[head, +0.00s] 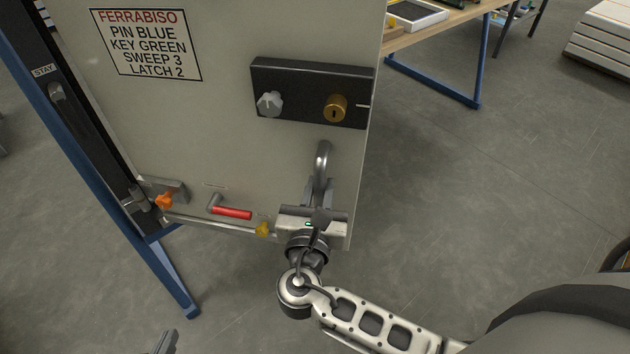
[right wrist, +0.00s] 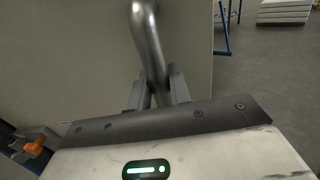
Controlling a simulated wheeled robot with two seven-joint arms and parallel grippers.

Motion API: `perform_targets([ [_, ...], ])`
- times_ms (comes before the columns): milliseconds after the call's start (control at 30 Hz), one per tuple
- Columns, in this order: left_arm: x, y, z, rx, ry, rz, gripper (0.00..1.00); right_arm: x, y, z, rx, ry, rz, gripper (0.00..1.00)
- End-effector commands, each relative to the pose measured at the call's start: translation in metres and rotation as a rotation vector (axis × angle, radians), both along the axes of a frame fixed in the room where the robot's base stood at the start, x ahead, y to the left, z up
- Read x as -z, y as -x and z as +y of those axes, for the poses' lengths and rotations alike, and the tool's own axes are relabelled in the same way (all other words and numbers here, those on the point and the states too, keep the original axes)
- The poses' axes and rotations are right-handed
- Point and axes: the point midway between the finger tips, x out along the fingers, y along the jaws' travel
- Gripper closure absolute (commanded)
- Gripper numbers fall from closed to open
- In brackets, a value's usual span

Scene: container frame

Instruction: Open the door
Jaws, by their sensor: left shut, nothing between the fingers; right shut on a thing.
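The door (head: 230,130) is a pale grey panel standing in a frame with blue legs. A sign on it (head: 146,45) reads FERRABISO, PIN BLUE, KEY GREEN, SWEEP 3, LATCH 2. A black lock plate (head: 290,90) carries a grey knob (head: 269,103) and a brass key cylinder (head: 335,108). My right gripper (head: 318,190) is shut on the curved metal door handle (head: 322,157); the right wrist view shows the handle (right wrist: 148,45) between the fingers. My left gripper (head: 163,343) is shut and empty at the bottom edge, apart from the door, only its tip showing.
Low on the door are an orange knob (head: 165,200), a red lever (head: 232,212) and a yellow knob (head: 263,229). A black strip marked STAY (head: 62,90) runs along the left. A wooden table (head: 430,32) stands behind at right. Floor right of the door is clear.

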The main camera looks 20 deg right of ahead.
Motion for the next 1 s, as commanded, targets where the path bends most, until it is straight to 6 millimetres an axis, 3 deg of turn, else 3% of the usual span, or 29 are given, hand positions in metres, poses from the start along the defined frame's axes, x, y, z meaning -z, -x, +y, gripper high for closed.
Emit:
perform_targets([
  [633,-0.0030,-0.0032,0.0003,0.002,-0.005,-0.007,1.00,-0.0001,0.0030,-0.0016,0.019,0.001,0.000,1.00],
  [667,-0.0029,-0.0032,0.0003,0.003,-0.006,-0.007,1.00,-0.0001,0.0030,-0.0016,0.019,0.001,0.000,0.72],
  [700,-0.0029,-0.0031,0.0003,0.003,-0.006,-0.007,1.00,-0.0001,0.0029,-0.0016,0.019,0.001,0.000,0.61],
  [1000,-0.0020,-0.0016,0.0001,0.004,-0.006,-0.002,1.00,-0.0001,0.0032,-0.0008,0.018,0.001,0.000,0.60],
])
